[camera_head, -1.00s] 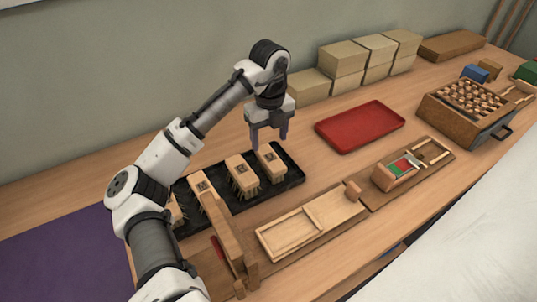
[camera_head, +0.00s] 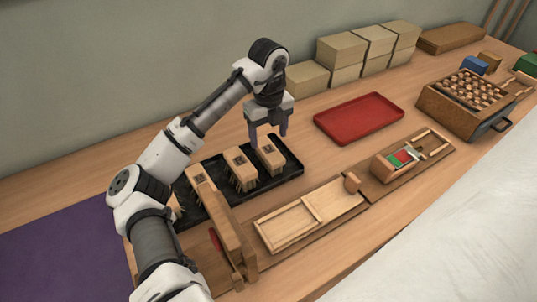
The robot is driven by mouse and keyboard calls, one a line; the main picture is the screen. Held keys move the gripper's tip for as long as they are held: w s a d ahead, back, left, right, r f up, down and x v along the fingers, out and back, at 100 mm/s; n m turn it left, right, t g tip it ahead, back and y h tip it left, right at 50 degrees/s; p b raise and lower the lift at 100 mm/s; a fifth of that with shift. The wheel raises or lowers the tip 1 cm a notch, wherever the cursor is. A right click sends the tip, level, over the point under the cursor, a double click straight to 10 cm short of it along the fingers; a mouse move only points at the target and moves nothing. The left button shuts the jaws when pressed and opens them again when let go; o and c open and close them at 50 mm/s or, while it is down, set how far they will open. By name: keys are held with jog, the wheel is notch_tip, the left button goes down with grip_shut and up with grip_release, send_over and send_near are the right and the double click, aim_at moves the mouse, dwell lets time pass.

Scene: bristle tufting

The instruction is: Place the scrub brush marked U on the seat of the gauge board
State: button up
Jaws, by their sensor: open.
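Several wooden scrub brushes with pale bristles stand in a black tray (camera_head: 292,170), with dark marks on their tops. The marks are too small for me to read, so I cannot tell which brush is U. My gripper (camera_head: 268,139) is open and points down at the rightmost brush (camera_head: 268,157). Its fingers are at or just above the top of that brush; contact is unclear. Another brush (camera_head: 240,167) stands to its left, and a further one (camera_head: 199,178) beyond that. A wooden board with a green and red patch (camera_head: 403,157), apparently the gauge board, lies to the right.
A shallow wooden frame (camera_head: 284,230) lies in front of the tray, beside an upright wooden piece (camera_head: 230,240). A red tray (camera_head: 358,119), pale boxes (camera_head: 341,47) and a brown peg box (camera_head: 450,115) stand farther right. Bare table shows between the trays.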

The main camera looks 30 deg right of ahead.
aim_at(269, 149)
jog(key=shift+s+f+p, duration=0.1)
jog(key=shift+f+p, duration=0.45)
jog(key=shift+f, duration=2.5)
jog(key=c, duration=1.2)
jog(key=shift+r, duration=0.1)
